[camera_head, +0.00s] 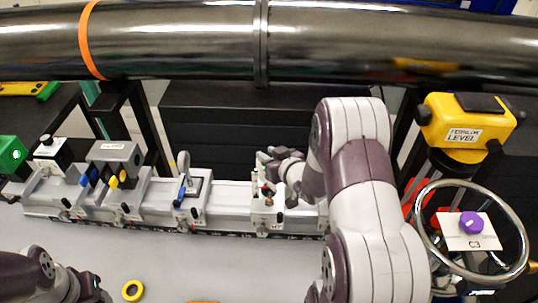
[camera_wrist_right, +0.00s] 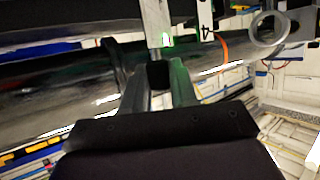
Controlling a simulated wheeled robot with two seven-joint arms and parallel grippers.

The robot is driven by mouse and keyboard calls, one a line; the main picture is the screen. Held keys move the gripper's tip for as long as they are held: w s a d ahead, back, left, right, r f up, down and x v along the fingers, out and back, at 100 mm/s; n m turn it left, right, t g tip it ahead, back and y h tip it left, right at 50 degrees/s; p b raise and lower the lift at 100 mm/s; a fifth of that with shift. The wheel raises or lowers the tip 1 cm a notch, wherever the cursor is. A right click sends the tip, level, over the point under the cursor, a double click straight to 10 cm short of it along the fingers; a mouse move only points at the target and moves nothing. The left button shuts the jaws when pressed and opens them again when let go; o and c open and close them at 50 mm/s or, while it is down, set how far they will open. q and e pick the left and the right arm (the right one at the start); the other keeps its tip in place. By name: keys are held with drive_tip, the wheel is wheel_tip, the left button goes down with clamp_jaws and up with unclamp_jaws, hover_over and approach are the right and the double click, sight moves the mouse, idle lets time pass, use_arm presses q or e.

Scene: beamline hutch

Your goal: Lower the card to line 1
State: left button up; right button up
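My right gripper (camera_head: 268,163) is at the upper part of a carrier (camera_head: 267,213) on the rail, with small red and brass-coloured parts just below it. In the right wrist view its two fingers (camera_wrist_right: 160,85) stand apart with a dark block between them; I cannot tell if they grip it. I cannot make out the card clearly. My left gripper (camera_head: 88,290) is low at the left edge, its fingers unclear.
The rail (camera_head: 232,190) bears several other carriers. A large dark beam pipe (camera_head: 180,45) crosses behind. A yellow level (camera_head: 465,125) and a handwheel (camera_head: 420,240) with a C3 tag stand right. A yellow ring (camera_head: 132,282) lies on the grey bench (camera_head: 230,265).

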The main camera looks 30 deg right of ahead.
clamp_jaws()
wheel_tip(320, 180, down, 3)
drive_tip(key=b, duration=0.3)
drive_tip(key=shift+f, duration=0.1)
drive_tip(key=shift+s, duration=0.1)
drive_tip(key=o, duration=0.6)
unclamp_jaws()
drive_tip(key=shift+c, duration=0.2)
drive_tip(key=shift+s+r, duration=0.3)
drive_tip(key=shift+s, duration=0.05)
drive_tip(key=b+v, duration=0.1)
drive_tip(key=v, duration=1)
drive_tip(key=shift+s, duration=0.35)
